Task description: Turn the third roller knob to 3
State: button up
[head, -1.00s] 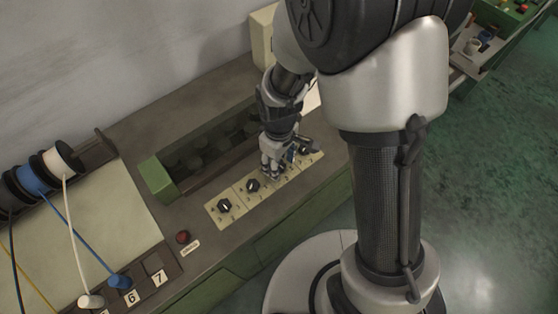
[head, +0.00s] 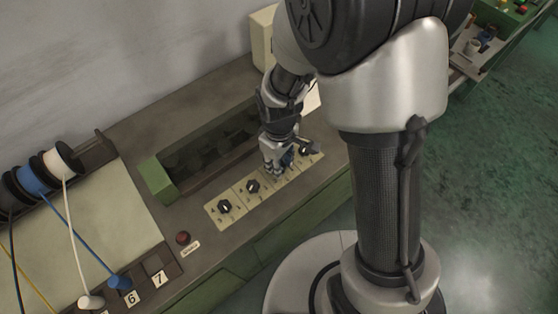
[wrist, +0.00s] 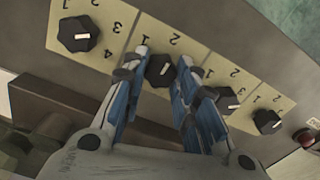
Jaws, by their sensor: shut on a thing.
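A cream panel (head: 236,204) carries a row of black roller knobs with white marks and printed numbers. My gripper (head: 278,170) points down at the third knob, which it hides in the head view. In the wrist view the blue-padded fingers (wrist: 158,78) are on either side of the third knob (wrist: 158,70), shut on it. The first knob (head: 224,206) and second knob (head: 252,186) stand free to the left, and the fourth knob (wrist: 78,33) is on the other side.
A red button (head: 183,237) with a label sits left of the panel. A green-ended trough (head: 157,180) runs behind it. Cable spools (head: 62,160) and numbered sockets (head: 158,276) are at the left. My arm column blocks the right side.

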jog(key=m+p, duration=0.1)
jog(key=m, duration=0.4)
jog(key=shift+m, duration=0.3)
jog(key=m+p, duration=0.1)
jog(key=m, duration=0.4)
jog(key=shift+d+m, duration=0.1)
jog(key=shift+m, duration=0.3)
jog(key=o, duration=1)
jog(key=shift+o, duration=0.2)
jog(key=shift+r, duration=0.1)
notch_tip(320, 180, up, 12)
